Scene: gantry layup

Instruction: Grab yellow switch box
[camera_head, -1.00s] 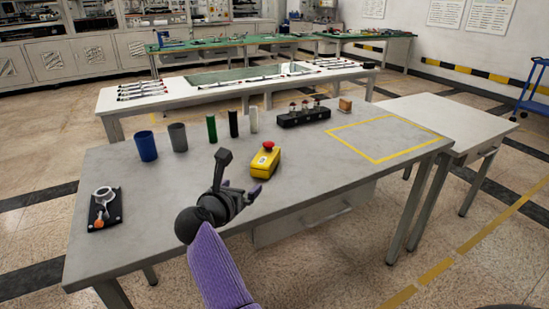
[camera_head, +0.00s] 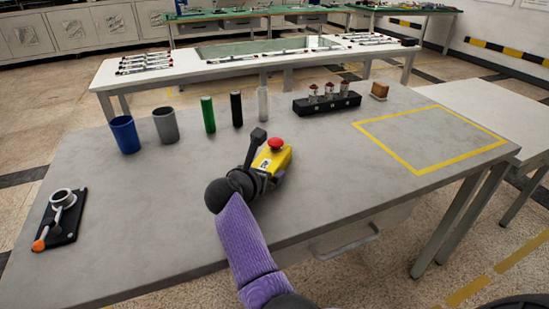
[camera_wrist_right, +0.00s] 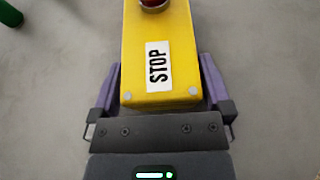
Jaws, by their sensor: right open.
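The yellow switch box (camera_head: 273,158) sits on the grey table, with a red button on top. In the right wrist view the yellow switch box (camera_wrist_right: 158,60) shows a white STOP label and lies lengthwise between my fingers. My right gripper (camera_head: 262,162) is at its near end. In the wrist view my right gripper (camera_wrist_right: 158,88) is open, with one purple finger on each side of the box's near end. Whether the fingers touch the box is hard to tell. My left gripper is not in view.
Behind the box stand a blue cup (camera_head: 125,134), a grey cup (camera_head: 166,125), a green cylinder (camera_head: 208,114), a black cylinder (camera_head: 237,109) and a pale cylinder (camera_head: 262,103). A black rack (camera_head: 327,104) stands behind right. The yellow-outlined area (camera_head: 430,138) at right is clear.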

